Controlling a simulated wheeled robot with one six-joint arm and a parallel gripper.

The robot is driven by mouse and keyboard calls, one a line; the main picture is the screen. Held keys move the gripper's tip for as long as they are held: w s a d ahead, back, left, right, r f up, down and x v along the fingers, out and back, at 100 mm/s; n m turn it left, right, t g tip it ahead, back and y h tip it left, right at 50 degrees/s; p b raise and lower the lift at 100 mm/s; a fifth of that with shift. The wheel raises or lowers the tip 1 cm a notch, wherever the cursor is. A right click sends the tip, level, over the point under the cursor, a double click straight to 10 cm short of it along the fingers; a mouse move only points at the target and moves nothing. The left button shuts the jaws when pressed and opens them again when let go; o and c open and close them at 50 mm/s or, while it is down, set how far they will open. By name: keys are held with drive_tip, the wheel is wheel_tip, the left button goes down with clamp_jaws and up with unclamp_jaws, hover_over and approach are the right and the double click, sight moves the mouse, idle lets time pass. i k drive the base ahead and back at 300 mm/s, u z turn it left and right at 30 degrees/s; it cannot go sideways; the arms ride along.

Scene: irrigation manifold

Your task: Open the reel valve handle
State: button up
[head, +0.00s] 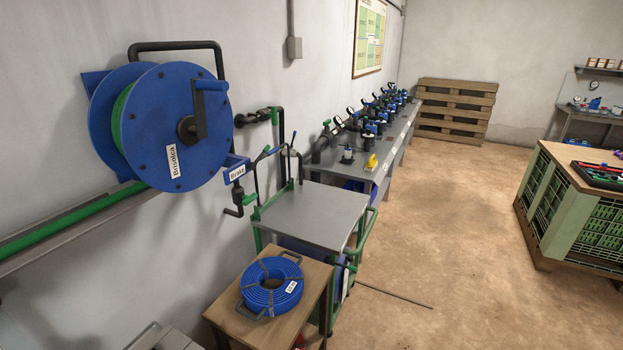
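A large blue hose reel (165,150) labelled "Brisolca" is mounted on the left wall, with green hose wound between its discs. Right of the reel, black pipework (250,118) comes off the wall with a small green part (275,117) on it. Below the reel, a blue bracket with a "Brake" label (237,173) carries a black fitting (237,197) with a green part (249,199). No label marks the reel valve handle, and I cannot tell which small part it is or how it is set. My gripper is not in view.
A grey-topped cart (315,212) with green rails stands right of the pipework. A wooden stand (238,318) with a blue hose coil (271,287) is in front. A thin rod (395,294) lies on the floor.

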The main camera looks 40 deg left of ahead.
sight(247, 200)
drive_tip(key=u, duration=0.2)
drive_tip(key=i, duration=1.3)
drive_tip(key=u, duration=1.5)
drive_tip(key=i, duration=0.95)
drive_tip(key=u, duration=0.9)
